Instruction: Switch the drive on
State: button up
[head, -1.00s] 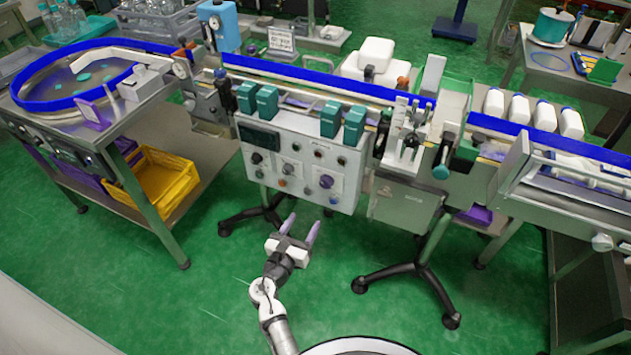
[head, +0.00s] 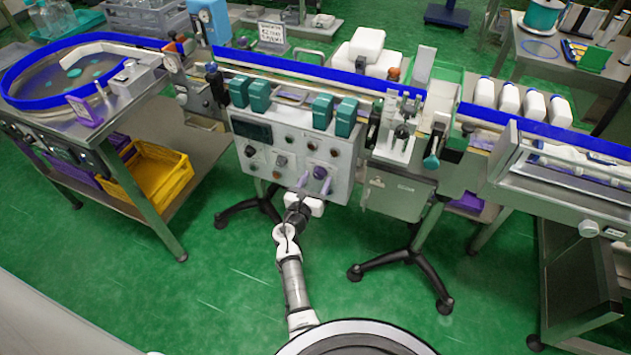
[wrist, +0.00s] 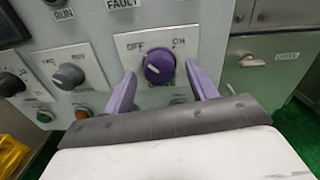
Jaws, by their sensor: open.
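The drive switch is a round purple knob (wrist: 159,67) on a light plate marked OFF at its upper left and ON at its upper right. Its pale pointer line points left, towards the OFF side. The label under the knob is partly hidden. My gripper (wrist: 160,82) is open, with one purple finger on each side of the knob and a gap on both sides. In the head view my gripper (head: 314,182) is at the lower right of the control panel (head: 265,165), and its fingers partly cover the knob there.
A grey knob (wrist: 69,76) on its own plate sits left of the switch. An orange button (wrist: 83,113) and a green button (wrist: 44,116) are below it. A grey cabinet (head: 397,195) stands right of the panel. The green floor (head: 200,300) in front is mostly clear.

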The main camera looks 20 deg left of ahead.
jog(key=c, duration=1)
jog(key=shift+b, duration=0.3)
jog(key=m+b, duration=0.3)
jog(key=m, duration=0.1)
jog(key=shift+f, duration=0.2)
jog(key=m+b, duration=0.4)
jog(key=m, duration=0.1)
jog(key=shift+a+b, duration=0.1)
jog(key=shift+b, duration=0.3)
jog(key=m+b, duration=0.4)
jog(key=m, duration=0.1)
jog(key=shift+m+b, duration=0.3)
jog(key=shift+b, duration=0.05)
jog(key=shift+r+m+b, duration=0.2)
jog(key=shift+m+b, duration=1.1)
jog(key=shift+m, duration=0.3)
jog(key=shift+r, duration=0.1)
